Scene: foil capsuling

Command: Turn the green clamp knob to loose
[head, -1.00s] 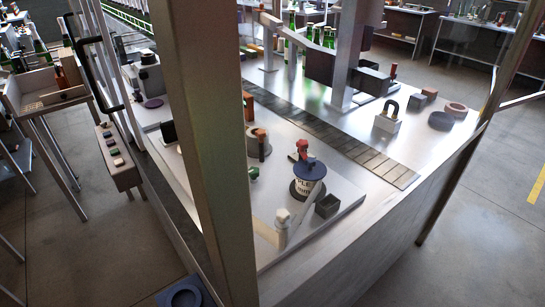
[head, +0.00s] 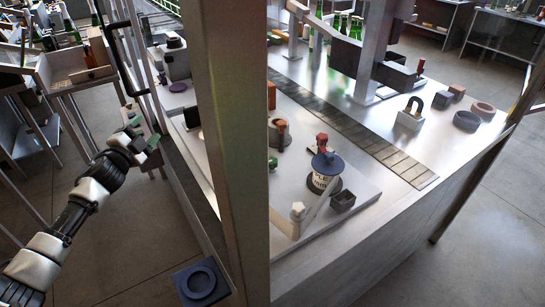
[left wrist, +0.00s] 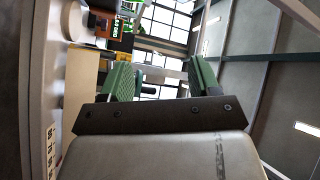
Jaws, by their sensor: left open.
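My left arm comes in from the left in the head view. Its gripper (head: 146,143) has green finger pads and is beside the button box on the outer side of the machine frame. In the left wrist view the two green fingers (left wrist: 161,80) stand apart with nothing between them. A small green part (head: 273,163), which may be the clamp knob, sits on the machine plate, partly hidden by the thick frame post. My left gripper is well to the left of it, across the post. I cannot tell which way the knob is turned. My right gripper is not in view.
The thick metal post (head: 238,150) stands between my left gripper and the plate. A blue-topped station (head: 326,165) with a red part, a dark open box (head: 343,201) and a slatted conveyor (head: 350,125) are right of it. A blue block (head: 200,283) is low in front.

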